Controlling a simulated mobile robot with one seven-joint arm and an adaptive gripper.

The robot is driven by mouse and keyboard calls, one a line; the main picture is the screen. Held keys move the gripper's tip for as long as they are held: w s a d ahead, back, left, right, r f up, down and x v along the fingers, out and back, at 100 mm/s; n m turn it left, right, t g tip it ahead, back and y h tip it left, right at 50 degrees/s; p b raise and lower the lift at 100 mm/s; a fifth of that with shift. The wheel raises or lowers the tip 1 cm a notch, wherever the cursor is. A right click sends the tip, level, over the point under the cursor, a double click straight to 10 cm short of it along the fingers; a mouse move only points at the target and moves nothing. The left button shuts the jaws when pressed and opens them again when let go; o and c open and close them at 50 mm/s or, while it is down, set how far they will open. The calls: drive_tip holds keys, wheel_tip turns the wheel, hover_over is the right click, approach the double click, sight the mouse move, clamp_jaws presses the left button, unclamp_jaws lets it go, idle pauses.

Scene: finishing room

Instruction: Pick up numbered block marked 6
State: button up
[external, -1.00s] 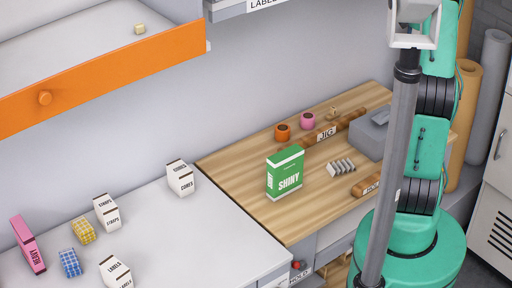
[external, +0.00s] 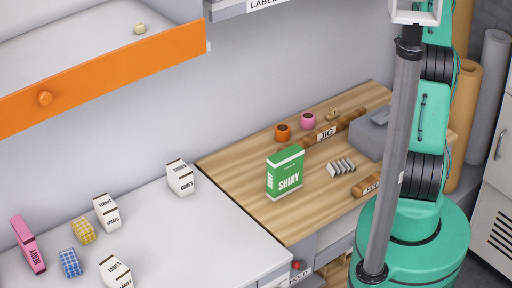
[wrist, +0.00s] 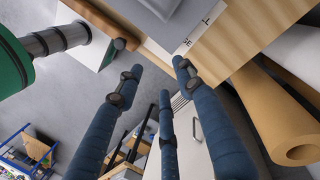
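No block with a readable 6 shows in either view. A small cream block (external: 139,29) lies in the open orange-fronted drawer (external: 60,85) at the upper left of the external view; any mark on it is too small to read. A small tan wooden piece (external: 332,114) stands on the wooden bench near the wall; I cannot tell what it is. My gripper (wrist: 158,74) shows in the wrist view with its blue fingers spread apart and nothing between them. It is out of the external view, and the cream block is not in the wrist view.
The wooden bench (external: 235,180) holds a green SHINY box (external: 285,173), orange (external: 282,132) and pink (external: 308,120) cups and a grey box (external: 372,135). Several small boxes stand on the pale counter (external: 180,230). Tall rolls (external: 492,90) stand at the right.

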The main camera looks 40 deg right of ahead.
drive_tip(key=w+f+n, duration=0.2)
drive_tip(key=w+f, duration=0.1)
drive_tip(key=w, duration=0.1)
drive_tip(key=n+t+h+b, duration=0.2)
drive_tip(key=n+b, duration=0.3)
drive_tip(key=n, duration=1.4)
hover_over(333, 107)
wheel_tip(333, 107, down, 7)
drive_tip(key=shift+s+f, duration=0.1)
drive_tip(key=shift+s, duration=0.1)
drive_tip(key=shift+f, duration=0.1)
drive_tip(key=shift+f+b, duration=0.3)
drive_tip(key=shift+f, duration=3.95)
drive_tip(key=shift+f, duration=0.15)
drive_tip(key=shift+f, duration=2.4)
